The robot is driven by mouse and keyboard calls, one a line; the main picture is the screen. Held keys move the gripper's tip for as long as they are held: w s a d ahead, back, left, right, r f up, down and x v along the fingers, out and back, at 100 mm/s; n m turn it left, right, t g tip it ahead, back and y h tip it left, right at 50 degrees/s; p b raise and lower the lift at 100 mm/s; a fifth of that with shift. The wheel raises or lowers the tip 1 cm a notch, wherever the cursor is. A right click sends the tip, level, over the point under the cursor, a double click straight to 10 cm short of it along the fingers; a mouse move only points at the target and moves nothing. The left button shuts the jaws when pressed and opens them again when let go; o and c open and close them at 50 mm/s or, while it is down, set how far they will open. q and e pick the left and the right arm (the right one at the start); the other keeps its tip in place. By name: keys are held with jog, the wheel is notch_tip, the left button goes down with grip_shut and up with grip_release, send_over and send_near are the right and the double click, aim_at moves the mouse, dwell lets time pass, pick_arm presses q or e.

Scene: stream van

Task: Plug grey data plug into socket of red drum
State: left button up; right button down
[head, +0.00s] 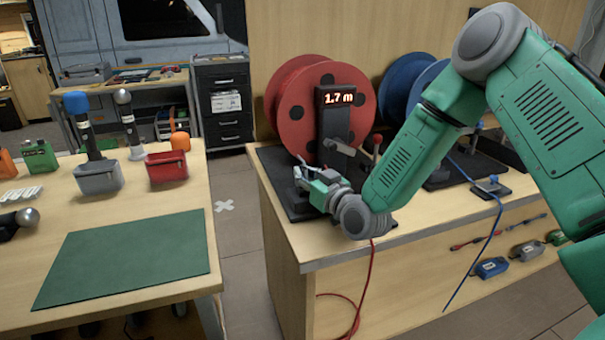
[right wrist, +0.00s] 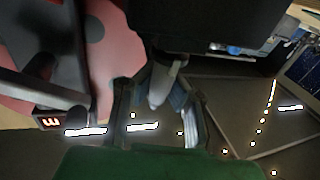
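The red drum (head: 298,112) stands upright on a dark base at the back of the counter, and a display reading 1.7 m is in front of it. It also shows at the left of the right wrist view (right wrist: 113,50). My right gripper (head: 306,178) is low in front of the drum, close to its base. In the right wrist view, its fingers close in on a grey tapered piece (right wrist: 159,88), which looks like the grey data plug. The drum's socket cannot be made out; my gripper and wrist cover part of the base. My left gripper is out of view.
A crank with a red knob (head: 377,142) is close to my right gripper. A blue drum (head: 400,80) stands to the right. A red cable (head: 360,290) hangs over the counter's front. The left table holds a green mat (head: 125,260) and microphones; a floor gap separates it from the counter.

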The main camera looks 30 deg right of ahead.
jog(key=shift+s+f, duration=0.1)
jog(key=shift+f, duration=0.05)
dwell(0.4)
jog(key=shift+r+p, duration=0.35)
jog(key=shift+r, duration=0.4)
